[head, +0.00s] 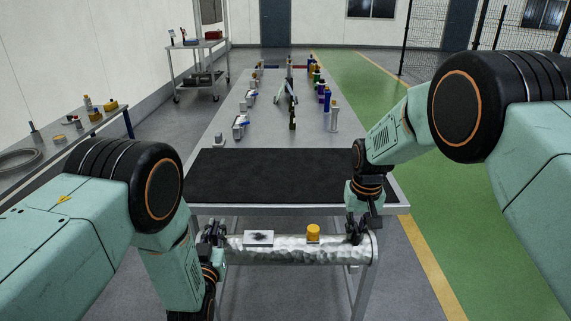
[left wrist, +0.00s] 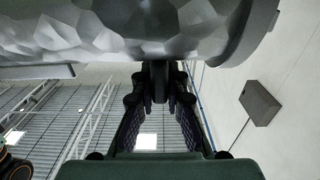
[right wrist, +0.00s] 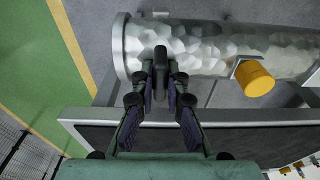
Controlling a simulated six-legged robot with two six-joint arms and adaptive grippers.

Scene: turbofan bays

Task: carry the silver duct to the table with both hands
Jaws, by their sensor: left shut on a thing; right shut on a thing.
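The silver duct (head: 285,254) is a faceted metal cylinder lying level in front of the table's near edge, with a white box and a yellow cap on top. My left gripper (head: 212,236) is shut on its left end; the left wrist view shows the fingers (left wrist: 160,75) closed on a dark handle under the duct (left wrist: 110,30). My right gripper (head: 357,232) is shut at the right end; in the right wrist view its fingers (right wrist: 160,75) close on a dark handle on the duct (right wrist: 200,50). The table (head: 215,135) has a black mat (head: 280,175) at its near end.
The mat is bare. Several bottles (head: 327,100) and small parts (head: 240,125) stand in rows on the table beyond it. A side bench (head: 75,140) stands at left and a cart (head: 197,70) at back left. Green floor (head: 385,130) lies open at right.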

